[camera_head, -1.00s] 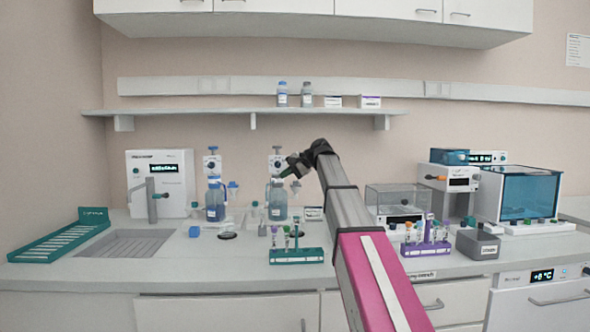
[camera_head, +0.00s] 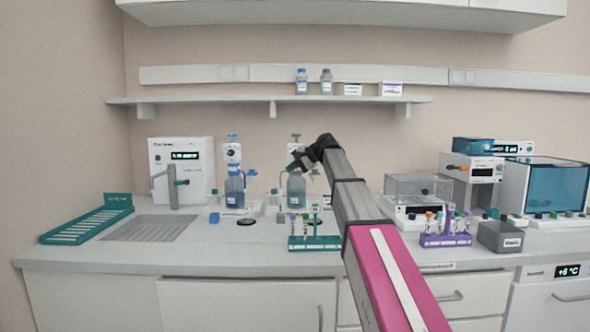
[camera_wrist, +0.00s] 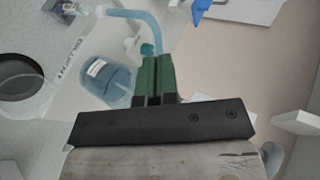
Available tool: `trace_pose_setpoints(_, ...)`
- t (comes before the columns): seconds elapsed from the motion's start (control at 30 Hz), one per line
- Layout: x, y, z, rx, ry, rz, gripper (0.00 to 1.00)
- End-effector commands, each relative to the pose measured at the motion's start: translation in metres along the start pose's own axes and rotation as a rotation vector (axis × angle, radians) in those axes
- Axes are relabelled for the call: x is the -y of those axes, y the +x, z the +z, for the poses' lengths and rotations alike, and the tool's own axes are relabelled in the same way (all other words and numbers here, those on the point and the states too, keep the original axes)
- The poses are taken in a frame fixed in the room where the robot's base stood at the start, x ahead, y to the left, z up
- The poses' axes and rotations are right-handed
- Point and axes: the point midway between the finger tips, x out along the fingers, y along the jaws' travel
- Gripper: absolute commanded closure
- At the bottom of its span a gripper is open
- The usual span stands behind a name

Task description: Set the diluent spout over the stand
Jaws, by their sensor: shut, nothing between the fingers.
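Two bottle dispensers stand on the bench in the head view, a left one (camera_head: 234,190) with blue fittings and a right one (camera_head: 296,190) with grey fittings. My gripper (camera_head: 293,165) is in front of the right one's pump head and partly hides it. In the wrist view my gripper (camera_wrist: 157,75) has its green fingers shut and empty, beside a blue-tinted bottle (camera_wrist: 108,80). A curved pale-blue spout (camera_wrist: 140,18) arches just beyond the fingertips, apparently apart from them. A white label plate lies near the bottle. A black disc (camera_wrist: 20,75), possibly the stand, lies at the left.
A green tube rack (camera_head: 315,243) stands in front of the right dispenser. A purple rack (camera_head: 445,240) and a grey box (camera_head: 500,237) stand to the right. A shelf (camera_head: 270,101) runs above.

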Motion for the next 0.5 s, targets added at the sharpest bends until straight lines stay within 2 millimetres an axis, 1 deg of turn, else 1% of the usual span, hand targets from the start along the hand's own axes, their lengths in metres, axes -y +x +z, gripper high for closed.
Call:
trace_pose_setpoints(0.27,0.0014,0.0026,0.0004,0.003,0.0,-0.002,1.0)
trace_pose_setpoints(0.5,-0.0014,-0.0011,-0.0009,0.003,0.001,-0.001,1.0)
